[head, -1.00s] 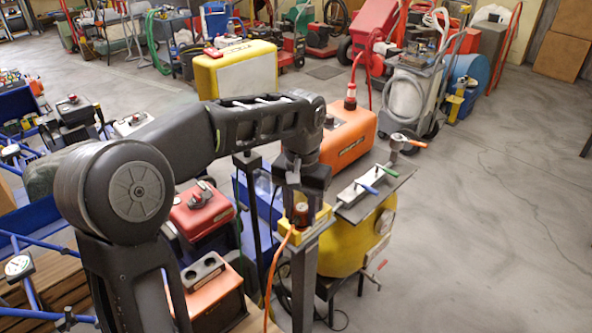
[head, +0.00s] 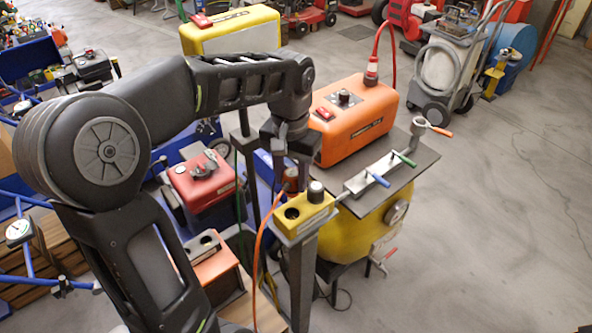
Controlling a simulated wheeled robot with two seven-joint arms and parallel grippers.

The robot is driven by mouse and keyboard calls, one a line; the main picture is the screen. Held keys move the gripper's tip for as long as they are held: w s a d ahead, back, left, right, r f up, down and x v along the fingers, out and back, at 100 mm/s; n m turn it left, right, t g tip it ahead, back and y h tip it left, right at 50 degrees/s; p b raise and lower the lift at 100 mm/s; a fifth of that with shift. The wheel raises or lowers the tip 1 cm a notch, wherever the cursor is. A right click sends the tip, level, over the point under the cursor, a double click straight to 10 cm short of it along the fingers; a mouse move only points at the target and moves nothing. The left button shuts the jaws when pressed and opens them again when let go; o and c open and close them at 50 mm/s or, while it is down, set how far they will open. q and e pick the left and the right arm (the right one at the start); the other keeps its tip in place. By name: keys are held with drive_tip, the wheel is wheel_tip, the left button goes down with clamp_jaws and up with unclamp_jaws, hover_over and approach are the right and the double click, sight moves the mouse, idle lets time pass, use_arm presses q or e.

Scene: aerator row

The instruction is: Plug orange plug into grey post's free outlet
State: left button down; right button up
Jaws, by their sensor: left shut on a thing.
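The grey post (head: 303,270) stands upright in the middle of the head view, with a yellow outlet box (head: 310,222) on top. The box's near-left outlet (head: 292,212) is an open dark hole. A dark round cap or plug (head: 316,191) sits on its far-right side. My left gripper (head: 291,166) points down and is shut on the orange plug (head: 291,181), just behind the open outlet as seen here. The plug is mostly hidden by the fingers; its height over the box is hard to tell. Its orange cable (head: 259,250) hangs down left of the post.
An orange machine (head: 355,122) and a crank vise (head: 385,168) rest on a dark plate right of the post. A red unit (head: 203,187) and an orange-topped box with an outlet (head: 207,245) stand left. Open floor (head: 500,230) lies right.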

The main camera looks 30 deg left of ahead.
sight(290, 193)
use_arm(q)
drive_tip(key=shift+s, duration=0.15)
drive_tip(key=shift+w+f, duration=0.2)
drive_tip(key=shift+f, duration=0.05)
drive_tip(key=shift+s+f+b, duration=0.1)
drive_tip(key=shift+f+b, duration=0.3)
drive_tip(key=shift+b, duration=0.1)
wheel_tip(290, 193, down, 4)
drive_tip(key=b, duration=0.3)
drive_tip(key=shift+r, duration=0.3)
drive_tip(key=shift+s, duration=0.2)
drive_tip(key=shift+f+b, duration=1.5)
drive_tip(key=shift+f, duration=0.7)
drive_tip(key=c, duration=0.8)
unclamp_jaws()
